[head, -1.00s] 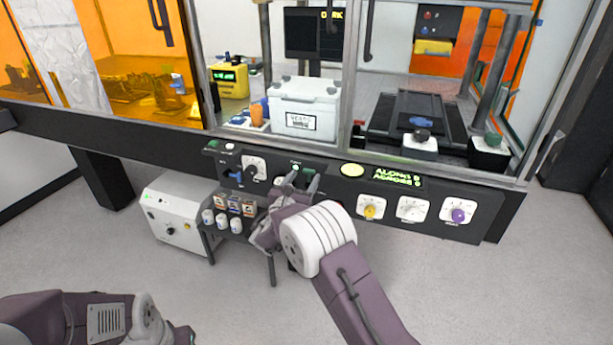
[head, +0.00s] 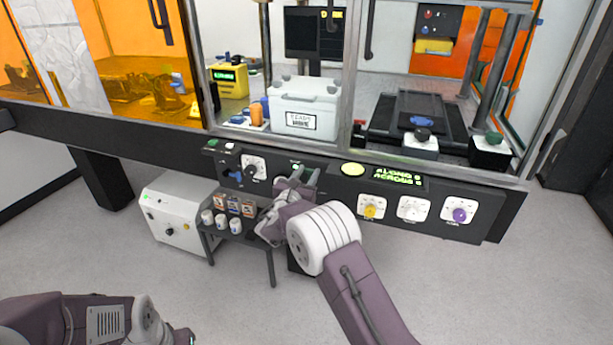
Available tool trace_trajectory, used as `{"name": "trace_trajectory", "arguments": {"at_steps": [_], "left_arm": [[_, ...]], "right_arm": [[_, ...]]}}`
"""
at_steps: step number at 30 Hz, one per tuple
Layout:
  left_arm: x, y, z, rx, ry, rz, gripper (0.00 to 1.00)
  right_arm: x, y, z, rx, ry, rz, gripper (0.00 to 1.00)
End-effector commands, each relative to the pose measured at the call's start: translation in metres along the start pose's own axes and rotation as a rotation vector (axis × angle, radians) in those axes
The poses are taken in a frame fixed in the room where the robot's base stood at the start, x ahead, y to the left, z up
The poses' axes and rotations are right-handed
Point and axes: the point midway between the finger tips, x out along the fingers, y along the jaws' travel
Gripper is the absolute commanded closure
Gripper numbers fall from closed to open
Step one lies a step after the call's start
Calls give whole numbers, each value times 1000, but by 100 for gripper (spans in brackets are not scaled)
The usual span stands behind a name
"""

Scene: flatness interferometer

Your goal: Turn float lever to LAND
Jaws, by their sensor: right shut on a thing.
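The long black control panel (head: 340,186) runs under the glass cabinet. My right gripper (head: 302,176) is at the panel's middle section, just below a small green light (head: 296,167). Its fingers are shut on the float lever there. The lever is mostly hidden by the fingers, so its position and markings cannot be read. My left arm shows only at the lower left edge, with its gripper out of view.
Left of the gripper are a blue lever (head: 233,178) and a white-faced dial (head: 253,167). A small table (head: 242,234) with cups stands below, beside a white box (head: 172,219).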

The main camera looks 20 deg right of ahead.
Motion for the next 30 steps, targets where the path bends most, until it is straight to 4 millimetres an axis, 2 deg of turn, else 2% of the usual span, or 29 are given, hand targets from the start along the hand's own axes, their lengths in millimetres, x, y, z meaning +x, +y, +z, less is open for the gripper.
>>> {"name": "trace_trajectory", "arguments": {"at_steps": [8,30], "left_arm": [[48,-1,5,0,0,0,64],[214,-4,22,0,0,0,64]], "right_arm": [[0,-12,-10,184,-3,-2,100],[0,-48,-34,887,-3,1,100]]}}
